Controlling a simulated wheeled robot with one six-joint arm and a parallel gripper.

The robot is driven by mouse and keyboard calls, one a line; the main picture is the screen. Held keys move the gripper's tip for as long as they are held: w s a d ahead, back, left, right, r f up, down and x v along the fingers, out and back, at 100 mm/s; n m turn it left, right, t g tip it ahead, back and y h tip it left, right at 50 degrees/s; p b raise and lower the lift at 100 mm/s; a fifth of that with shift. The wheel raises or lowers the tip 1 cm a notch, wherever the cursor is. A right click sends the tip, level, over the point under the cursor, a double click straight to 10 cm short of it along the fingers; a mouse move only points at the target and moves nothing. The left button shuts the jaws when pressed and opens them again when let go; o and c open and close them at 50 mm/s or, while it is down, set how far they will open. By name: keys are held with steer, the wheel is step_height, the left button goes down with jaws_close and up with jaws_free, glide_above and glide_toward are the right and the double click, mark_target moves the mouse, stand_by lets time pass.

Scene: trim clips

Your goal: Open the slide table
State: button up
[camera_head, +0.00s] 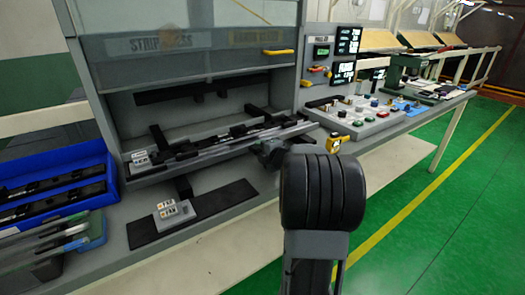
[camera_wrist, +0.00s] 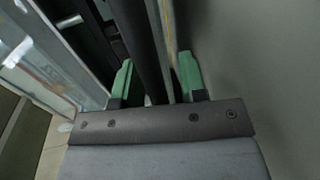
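The slide table (camera_head: 215,150) is a long grey tray with dark bars and pale strips on it, under the raised front of the strip press. My gripper (camera_head: 268,152) is at its right front part in the head view, partly hidden behind my arm. In the wrist view my gripper's two green fingertips (camera_wrist: 156,78) stand wide apart. A dark bar (camera_wrist: 138,40) and a thin pale strip (camera_wrist: 164,35) run between them. The fingers look open around these; whether either touches is unclear.
A blue bin (camera_head: 60,162) with dark strips stands at the left. A small labelled button box (camera_head: 174,213) sits on a black plate in front. A grey control panel (camera_head: 350,117), a yellow device (camera_head: 340,140) and a green press (camera_head: 400,68) are to the right. Green floor is clear.

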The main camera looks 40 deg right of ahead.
steer(key=p+v, duration=0.1)
steer(key=v, duration=1.2)
steer(key=shift+s, duration=0.4)
steer(key=s+d+f+m+g+h, duration=0.4)
steer(key=d+m+h, duration=0.3)
steer(key=m, duration=0.4)
steer(key=s+a+r+m+g+y+p, duration=0.1)
steer(key=a+r+m+g+y+p, duration=0.1)
steer(key=a, duration=0.9)
steer(key=s+a+r+m+g+y+p, duration=0.2)
steer(key=a+p, duration=0.5)
steer(key=a, duration=0.4)
steer(key=s+a+r+m+g+y+p, duration=0.2)
steer(key=a+r+g+y+p, duration=0.2)
steer(key=a, duration=0.7)
steer(key=shift+a+r, duration=0.25)
steer(key=shift+r, duration=0.55)
